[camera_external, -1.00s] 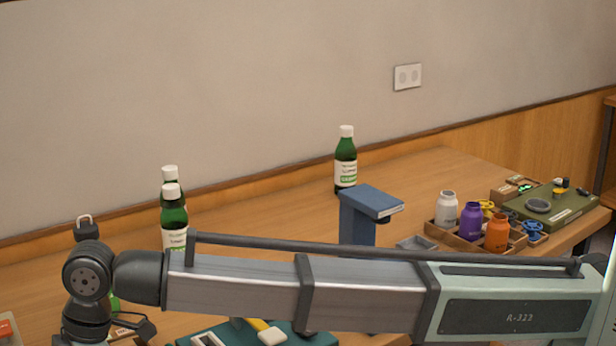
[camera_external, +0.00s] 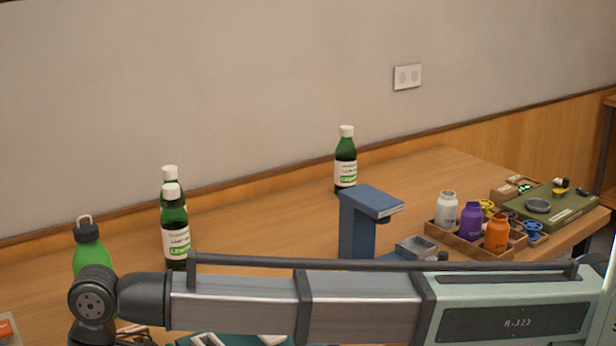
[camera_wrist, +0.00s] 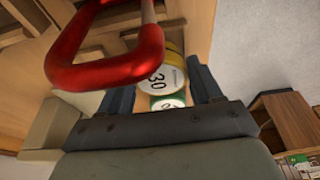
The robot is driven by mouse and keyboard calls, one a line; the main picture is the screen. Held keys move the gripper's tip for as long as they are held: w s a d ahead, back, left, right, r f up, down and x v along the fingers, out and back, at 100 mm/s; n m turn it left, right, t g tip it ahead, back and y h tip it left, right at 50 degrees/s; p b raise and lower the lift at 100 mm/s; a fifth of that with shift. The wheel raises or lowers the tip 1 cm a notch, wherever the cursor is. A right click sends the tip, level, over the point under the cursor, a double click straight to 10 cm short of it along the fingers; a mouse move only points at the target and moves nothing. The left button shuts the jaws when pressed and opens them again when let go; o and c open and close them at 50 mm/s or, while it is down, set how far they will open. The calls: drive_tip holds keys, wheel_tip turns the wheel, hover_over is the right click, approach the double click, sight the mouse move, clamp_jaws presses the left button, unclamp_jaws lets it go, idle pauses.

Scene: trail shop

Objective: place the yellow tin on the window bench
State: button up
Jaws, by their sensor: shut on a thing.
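In the wrist view the yellow tin (camera_wrist: 174,48), with a white face marked 30, sits between the two fingers of my gripper (camera_wrist: 160,84). My gripper is shut on it. A red loop-shaped thing passes close to the camera and hides the tin's upper left part. A green-and-white round label (camera_wrist: 167,102) shows just below the tin, between the fingers; I cannot tell what it belongs to. In the external view neither my gripper nor the tin shows. I cannot make out for sure which surface is the window bench.
The red loop (camera_wrist: 103,72) is large in the wrist view. A wooden shelf unit (camera_wrist: 283,115) stands right.

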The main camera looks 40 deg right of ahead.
drive_tip(key=shift+f, duration=0.2)
drive_tip(key=o, duration=1.2)
drive_tip(key=v, duration=1.3)
drive_tip(key=shift+r, duration=0.35)
